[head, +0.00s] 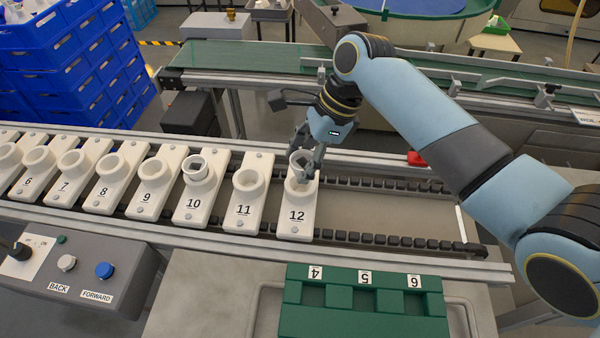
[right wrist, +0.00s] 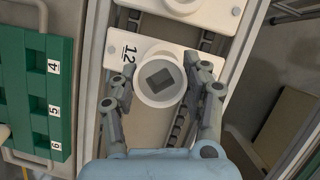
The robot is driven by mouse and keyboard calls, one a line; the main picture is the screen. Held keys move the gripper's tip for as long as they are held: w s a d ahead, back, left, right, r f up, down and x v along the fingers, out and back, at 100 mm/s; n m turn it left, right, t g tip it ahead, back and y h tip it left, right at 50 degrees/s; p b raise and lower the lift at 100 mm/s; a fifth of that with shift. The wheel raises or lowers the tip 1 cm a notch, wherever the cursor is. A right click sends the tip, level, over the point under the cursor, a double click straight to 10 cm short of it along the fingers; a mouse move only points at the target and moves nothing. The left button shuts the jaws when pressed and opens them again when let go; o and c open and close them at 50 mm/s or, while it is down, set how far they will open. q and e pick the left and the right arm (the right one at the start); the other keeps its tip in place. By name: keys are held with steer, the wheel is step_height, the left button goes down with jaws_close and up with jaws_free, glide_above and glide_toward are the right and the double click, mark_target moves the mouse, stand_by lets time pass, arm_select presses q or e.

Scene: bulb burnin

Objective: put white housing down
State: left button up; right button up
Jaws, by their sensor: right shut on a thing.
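The white housing (right wrist: 146,88), a round cup with a dark square inside, is between the fingers of my right gripper (right wrist: 160,84) in the right wrist view. In the head view the housing (head: 298,156) is at the socket of the white plate marked 12 (head: 296,221). My right gripper (head: 308,160) is shut on it from above. Fingers hide part of the socket, so I cannot tell whether the housing is fully seated. Another white housing (head: 196,163) stands in the socket of plate 10 (head: 196,204). My left gripper is not in view.
Several more numbered plates, including plate 11 (head: 245,205), line the conveyor to the left. A green rack (head: 358,325) marked 4, 5, 6 lies in front. A control box (head: 80,275) with buttons stands front left. The conveyor right of plate 12 is clear.

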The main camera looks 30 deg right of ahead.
steer(key=shift+w+a+f, duration=0.15)
steer(key=shift+w+f, duration=0.05)
steer(key=shift+w, duration=0.1)
steer(key=shift+f, duration=0.4)
step_height(320, 180, down, 3)
steer(key=shift+r, duration=0.2)
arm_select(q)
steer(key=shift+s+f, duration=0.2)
arm_select(e)
steer(key=shift+f, duration=0.3)
steer(key=shift+f, duration=0.1)
steer(key=o, duration=1)
steer(key=shift+c, duration=0.2)
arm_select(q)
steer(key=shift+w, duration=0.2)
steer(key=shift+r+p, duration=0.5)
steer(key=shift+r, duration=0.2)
arm_select(e)
steer(key=v, duration=1.2)
